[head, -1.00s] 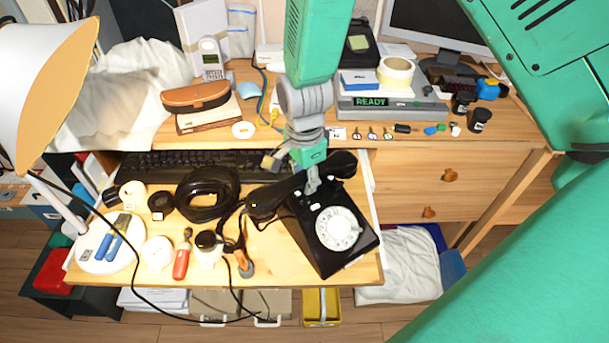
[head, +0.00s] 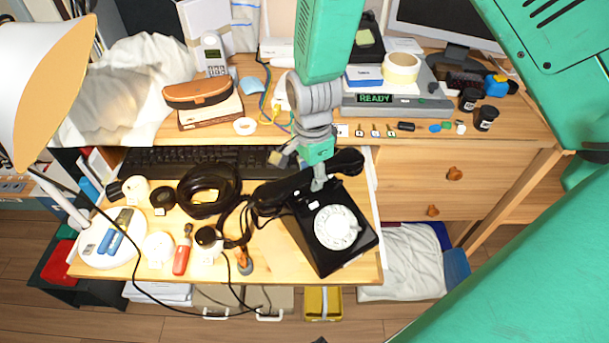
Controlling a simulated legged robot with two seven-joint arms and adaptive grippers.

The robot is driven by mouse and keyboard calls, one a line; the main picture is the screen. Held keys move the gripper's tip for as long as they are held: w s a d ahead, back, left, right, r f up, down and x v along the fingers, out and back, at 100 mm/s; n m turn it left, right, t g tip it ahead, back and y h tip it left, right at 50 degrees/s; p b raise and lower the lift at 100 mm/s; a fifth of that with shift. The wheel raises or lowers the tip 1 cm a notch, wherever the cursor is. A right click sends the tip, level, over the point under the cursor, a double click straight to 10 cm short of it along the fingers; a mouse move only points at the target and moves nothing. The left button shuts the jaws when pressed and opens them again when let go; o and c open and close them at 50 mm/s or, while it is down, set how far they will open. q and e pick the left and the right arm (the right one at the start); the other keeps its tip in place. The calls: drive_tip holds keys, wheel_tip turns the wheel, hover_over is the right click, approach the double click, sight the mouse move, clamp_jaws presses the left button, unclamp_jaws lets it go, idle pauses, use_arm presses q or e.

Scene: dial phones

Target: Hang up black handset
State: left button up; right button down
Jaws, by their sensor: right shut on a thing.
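The black handset (head: 275,198) lies at a slant over the upper end of the black dial phone (head: 326,257), which has a white dial (head: 337,227). The handset's right end (head: 347,162) sticks out past the phone's upper right. My right gripper (head: 319,183) comes down from above and is shut on the handset near its middle. The fingers hide part of the handset and cradle, so I cannot tell whether it rests in the cradle. My left gripper is not in view.
Black cable coils (head: 209,190), a red-handled tool (head: 182,254) and a white lamp base (head: 108,240) crowd the pull-out tray left of the phone. A black keyboard (head: 180,161) lies behind. A grey device (head: 395,103) stands on the desk above.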

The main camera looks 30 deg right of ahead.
drive_tip(key=shift+d, duration=0.6)
drive_tip(key=shift+a+r, duration=0.15)
drive_tip(key=shift+a, duration=0.15)
drive_tip(key=shift+d, duration=0.85)
drive_tip(key=shift+a+p, duration=0.45)
drive_tip(key=shift+a, duration=0.5)
drive_tip(key=shift+p, duration=0.3)
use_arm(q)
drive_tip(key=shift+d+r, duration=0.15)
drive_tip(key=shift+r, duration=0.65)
use_arm(e)
drive_tip(key=shift+a, duration=0.1)
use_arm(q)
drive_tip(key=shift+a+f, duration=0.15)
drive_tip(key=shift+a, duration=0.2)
use_arm(e)
drive_tip(key=shift+a, duration=0.3)
